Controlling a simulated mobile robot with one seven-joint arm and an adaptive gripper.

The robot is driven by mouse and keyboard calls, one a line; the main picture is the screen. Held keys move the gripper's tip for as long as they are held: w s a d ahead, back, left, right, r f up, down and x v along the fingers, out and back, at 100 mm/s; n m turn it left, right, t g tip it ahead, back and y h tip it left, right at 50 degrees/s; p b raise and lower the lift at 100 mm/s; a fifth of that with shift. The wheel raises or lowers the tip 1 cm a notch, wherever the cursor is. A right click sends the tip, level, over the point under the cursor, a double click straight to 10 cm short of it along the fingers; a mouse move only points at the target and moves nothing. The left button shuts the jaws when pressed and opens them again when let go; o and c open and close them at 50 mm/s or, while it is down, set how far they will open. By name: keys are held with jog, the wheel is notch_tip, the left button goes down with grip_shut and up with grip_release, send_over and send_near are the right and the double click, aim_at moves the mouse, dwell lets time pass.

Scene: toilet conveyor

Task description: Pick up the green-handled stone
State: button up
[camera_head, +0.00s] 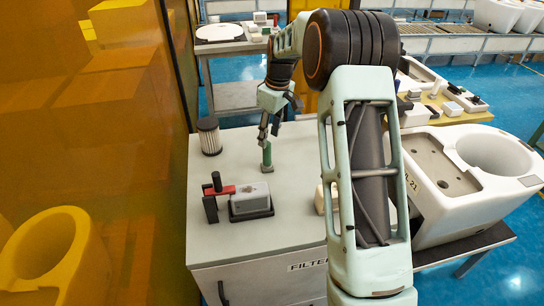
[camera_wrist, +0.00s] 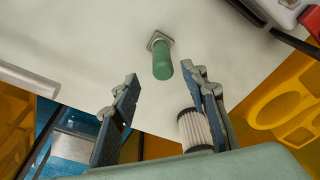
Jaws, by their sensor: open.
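The green-handled stone (camera_head: 267,155) stands upright on the light grey cabinet top (camera_head: 290,205), toward its back middle. The wrist view shows its green handle (camera_wrist: 162,62) and a small grey square base behind it. My gripper (camera_head: 269,137) is above the stone, pointing down, with its fingertips close to the handle's top in the head view. In the wrist view my gripper (camera_wrist: 160,76) has its two fingers spread apart with nothing between their pads. The handle shows just beyond the gap between the fingertips. I cannot tell the exact height left between them.
A pleated filter (camera_head: 209,136) stands at the cabinet's back left. A red and black tool (camera_head: 214,196) and a grey block in a black tray (camera_head: 251,202) are in front of the stone. A pale block (camera_head: 321,198) lies right, partly hidden by my arm. A white toilet (camera_head: 470,180) is further right.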

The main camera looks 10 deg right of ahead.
aim_at(265, 157)
jog(key=f, duration=0.4)
jog(key=a+f, duration=0.1)
jog(key=f, duration=0.1)
jog(key=shift+w, duration=0.15)
jog(key=f, duration=0.1)
jog(key=f+p, duration=0.1)
jog(key=f, duration=0.2)
jog(key=shift+w+a+f, duration=0.2)
jog(key=shift+w, duration=0.1)
jog(key=c, duration=1)
grip_shut()
